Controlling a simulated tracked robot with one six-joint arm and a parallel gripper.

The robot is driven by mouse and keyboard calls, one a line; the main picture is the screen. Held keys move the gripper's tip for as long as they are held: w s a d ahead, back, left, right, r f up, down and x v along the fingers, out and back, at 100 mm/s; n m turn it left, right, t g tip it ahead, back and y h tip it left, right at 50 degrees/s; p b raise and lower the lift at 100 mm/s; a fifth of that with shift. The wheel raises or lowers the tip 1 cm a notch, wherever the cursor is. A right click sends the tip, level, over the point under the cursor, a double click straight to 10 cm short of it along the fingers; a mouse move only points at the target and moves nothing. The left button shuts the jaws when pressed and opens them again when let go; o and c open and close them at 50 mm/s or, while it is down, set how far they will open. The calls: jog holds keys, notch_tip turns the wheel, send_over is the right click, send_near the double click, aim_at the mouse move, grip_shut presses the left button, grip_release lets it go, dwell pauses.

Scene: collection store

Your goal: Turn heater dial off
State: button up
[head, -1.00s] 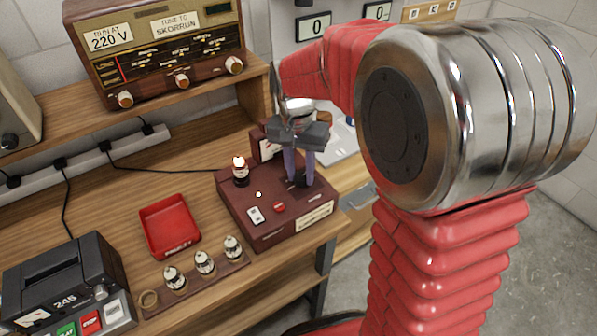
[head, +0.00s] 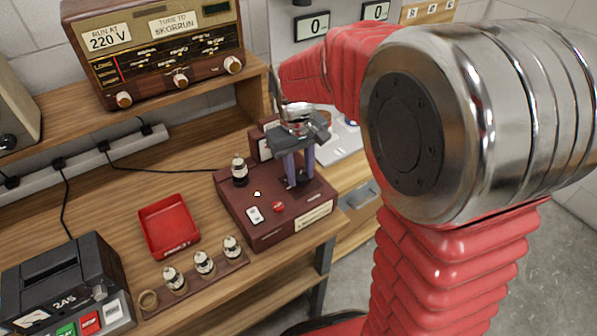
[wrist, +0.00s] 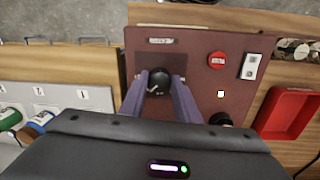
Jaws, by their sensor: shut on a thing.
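The heater dial is a black round knob (wrist: 157,86) with a white mark, on the dark red tester box (head: 262,226). In the head view the knob (head: 304,180) is partly hidden by my fingers. My gripper (head: 297,179) points down over the right part of the box. Its two purple fingers are shut on the knob, one on each side, as the wrist view (wrist: 161,80) shows. A glass tube (head: 239,170) stands upright in the box's socket and shows no clear glow. A small pale indicator (head: 257,194) sits near the middle.
The box also bears a red button (head: 278,207) and a white switch (head: 254,214). A red tray (head: 168,226), a rack of several tubes (head: 204,263) and a grey black device (head: 62,283) stand to the left. A radio (head: 155,50) is on the shelf.

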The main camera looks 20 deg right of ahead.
aim_at(304, 177)
jog(key=n, duration=0.6)
jog(key=shift+w, duration=0.1)
jog(key=n, duration=0.6)
jog(key=shift+n+t, duration=0.3)
jog(key=shift+n, duration=0.1)
jog(key=n, duration=0.6)
jog(key=shift+y, duration=0.4)
jog(key=n, duration=0.7)
jog(key=shift+d, duration=0.1)
jog(key=o, duration=1)
jog(key=shift+o, duration=0.2)
jog(key=shift+d+r, duration=0.1)
notch_tip(304, 177, up, 14)
jog(key=shift+s+d+f, duration=0.25)
